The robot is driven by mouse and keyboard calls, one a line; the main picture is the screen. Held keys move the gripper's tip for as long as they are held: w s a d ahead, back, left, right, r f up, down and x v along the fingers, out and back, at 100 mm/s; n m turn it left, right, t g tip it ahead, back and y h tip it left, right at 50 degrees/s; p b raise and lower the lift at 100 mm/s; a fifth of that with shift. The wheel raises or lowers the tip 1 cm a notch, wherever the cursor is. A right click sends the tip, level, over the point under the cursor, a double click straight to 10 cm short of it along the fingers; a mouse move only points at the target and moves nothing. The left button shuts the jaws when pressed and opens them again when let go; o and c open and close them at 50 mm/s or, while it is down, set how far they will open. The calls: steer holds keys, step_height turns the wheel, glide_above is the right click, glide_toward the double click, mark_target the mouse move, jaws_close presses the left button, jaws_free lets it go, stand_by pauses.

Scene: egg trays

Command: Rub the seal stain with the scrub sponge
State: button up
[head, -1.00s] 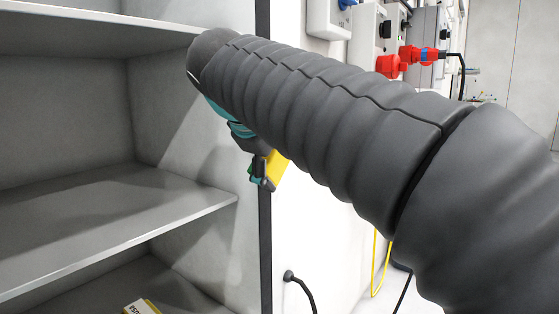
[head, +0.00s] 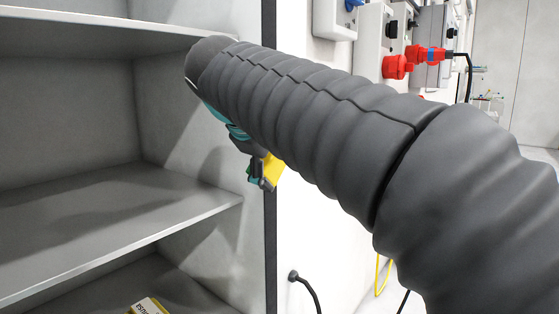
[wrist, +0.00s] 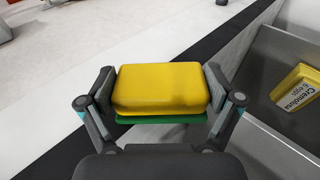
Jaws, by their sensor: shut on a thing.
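The scrub sponge (wrist: 160,88), yellow with a green layer under it, is held between the two fingers of my gripper (wrist: 160,100) in the wrist view. In the head view a yellow part of the sponge (head: 273,171) shows below my dark sleeved arm. My gripper (head: 262,172) is mostly hidden there by the arm, in front of the cabinet's right edge. The seal stain cannot be made out in either view.
A grey cabinet with a shelf (head: 120,225) stands at the left. A yellow and white labelled pack (head: 148,306) lies low inside it; the pack (wrist: 298,88) also shows in the wrist view. Red plugs (head: 398,66) and wall boxes are at the right.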

steer(key=shift+w+a, duration=0.1)
steer(key=shift+w, duration=0.1)
steer(key=shift+w+d+r+p, duration=0.1)
steer(key=shift+w+d+p, duration=0.75)
steer(key=shift+w+d, duration=0.55)
steer(key=shift+w+a, duration=0.15)
steer(key=shift+a, duration=0.05)
steer(key=shift+s+a, duration=0.65)
steer(key=shift+s, duration=0.2)
steer(key=shift+s+a, duration=0.65)
steer(key=shift+s, duration=0.15)
steer(key=s+d+b, duration=0.1)
steer(key=s+d, duration=0.2)
steer(key=d, duration=0.2)
steer(key=shift+s+b, duration=0.3)
